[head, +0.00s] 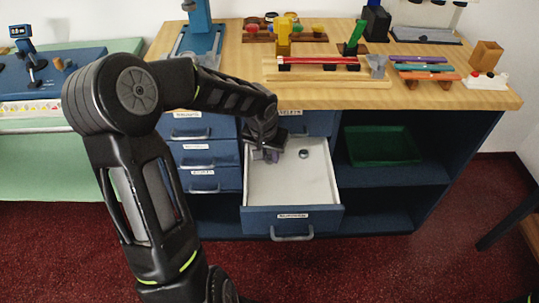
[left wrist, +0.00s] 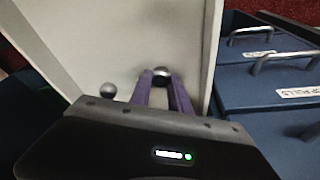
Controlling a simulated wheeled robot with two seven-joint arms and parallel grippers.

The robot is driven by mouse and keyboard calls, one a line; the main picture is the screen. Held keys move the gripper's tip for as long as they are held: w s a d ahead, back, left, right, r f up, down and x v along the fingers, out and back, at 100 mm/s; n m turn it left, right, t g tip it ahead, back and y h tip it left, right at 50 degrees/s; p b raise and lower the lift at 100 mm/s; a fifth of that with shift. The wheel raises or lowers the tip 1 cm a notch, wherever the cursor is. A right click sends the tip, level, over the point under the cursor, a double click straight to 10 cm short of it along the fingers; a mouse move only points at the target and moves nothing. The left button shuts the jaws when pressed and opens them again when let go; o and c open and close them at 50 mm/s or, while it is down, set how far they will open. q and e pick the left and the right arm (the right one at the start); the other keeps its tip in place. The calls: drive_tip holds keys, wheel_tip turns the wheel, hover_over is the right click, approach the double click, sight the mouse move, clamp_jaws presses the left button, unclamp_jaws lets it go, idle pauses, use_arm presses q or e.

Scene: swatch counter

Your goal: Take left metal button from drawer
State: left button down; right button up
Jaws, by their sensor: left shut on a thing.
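The drawer (head: 292,185) is pulled out from the blue counter, with a pale inside. My left gripper (head: 272,156) reaches into its left back part. In the left wrist view my left gripper (left wrist: 163,85) has its two purple fingers shut on a small metal button (left wrist: 161,71), the left one in the drawer. A second round metal button (left wrist: 108,91) lies apart from the fingers on the drawer floor; it also shows in the head view as a dark round button (head: 303,153). The gripper hides the held button in the head view. My right gripper is not in view.
The wooden counter top (head: 230,62) above the drawer holds tools, colored pens and blocks. Closed blue drawers (head: 204,179) are left of the open one. An open shelf with a green bin (head: 383,146) is right of it.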

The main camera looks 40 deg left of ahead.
sight(269, 162)
use_arm(q)
drive_tip(key=v, duration=0.4)
drive_tip(key=w+p+v, duration=0.1)
drive_tip(key=v, duration=0.2)
drive_tip(key=s+d, duration=0.3)
drive_tip(key=s, duration=0.1)
drive_tip(key=s+d, duration=0.3)
drive_tip(key=s, duration=0.1)
drive_tip(key=s+d, duration=0.3)
drive_tip(key=s, duration=0.2)
drive_tip(key=shift+d, duration=0.4)
drive_tip(key=shift+s+d+f+b, duration=0.2)
drive_tip(key=shift+s+d+b, duration=0.25)
drive_tip(key=shift+b, duration=0.4)
drive_tip(key=shift+s+d+r+b, duration=0.15)
drive_tip(key=shift+s+d+b, duration=0.2)
drive_tip(key=shift+s, duration=0.3)
